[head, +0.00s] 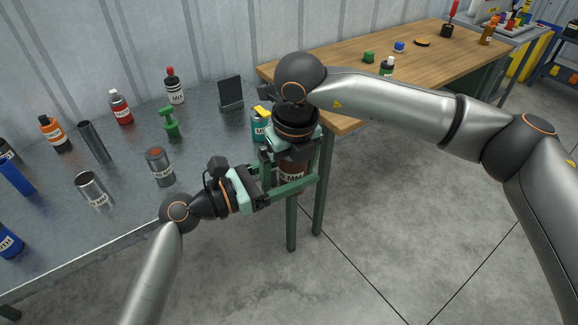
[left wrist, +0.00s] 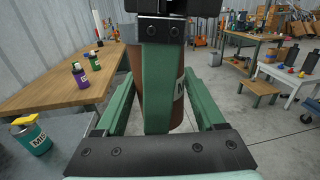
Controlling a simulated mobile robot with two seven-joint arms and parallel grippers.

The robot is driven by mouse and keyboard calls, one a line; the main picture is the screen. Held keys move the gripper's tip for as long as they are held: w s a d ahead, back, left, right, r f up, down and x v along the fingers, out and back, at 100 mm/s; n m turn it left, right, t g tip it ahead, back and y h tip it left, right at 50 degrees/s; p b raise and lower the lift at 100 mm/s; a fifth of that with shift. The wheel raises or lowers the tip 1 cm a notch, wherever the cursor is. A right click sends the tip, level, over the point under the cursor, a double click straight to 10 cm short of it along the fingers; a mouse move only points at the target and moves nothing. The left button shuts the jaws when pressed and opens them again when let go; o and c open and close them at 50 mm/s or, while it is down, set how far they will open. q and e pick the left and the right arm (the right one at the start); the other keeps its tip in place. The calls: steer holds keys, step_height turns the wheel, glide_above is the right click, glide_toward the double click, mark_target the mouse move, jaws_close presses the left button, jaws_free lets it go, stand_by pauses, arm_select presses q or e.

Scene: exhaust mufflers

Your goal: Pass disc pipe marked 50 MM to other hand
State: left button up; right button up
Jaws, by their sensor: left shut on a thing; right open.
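In the left wrist view the pipe (left wrist: 138,62) stands roughly upright between my left fingers. My left gripper (head: 291,172) is shut on the pipe and holds it off the front edge of the bench. My right gripper (head: 292,160) points down from above, open, with its green fingers around the pipe's upper part. One right finger (left wrist: 160,88) crosses in front of the pipe in the left wrist view. The pipe's top is hidden by my right gripper.
A grey bench (head: 135,190) on the left carries several cans, bottles and metal pipes. A teal bottle with a yellow cap (head: 260,126) stands close behind the grippers. A wooden table (head: 430,60) is at the back right. The floor in front is clear.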

steer(key=shift+c, duration=0.4)
steer(key=shift+s+a, duration=0.15)
steer(key=shift+a, duration=0.1)
steer(key=c, duration=1.3)
arm_select(q)
steer(key=o, duration=1.1)
arm_select(e)
steer(key=shift+c, duration=0.4)
arm_select(q)
steer(key=o, duration=0.4)
arm_select(e)
steer(key=shift+d, duration=0.15)
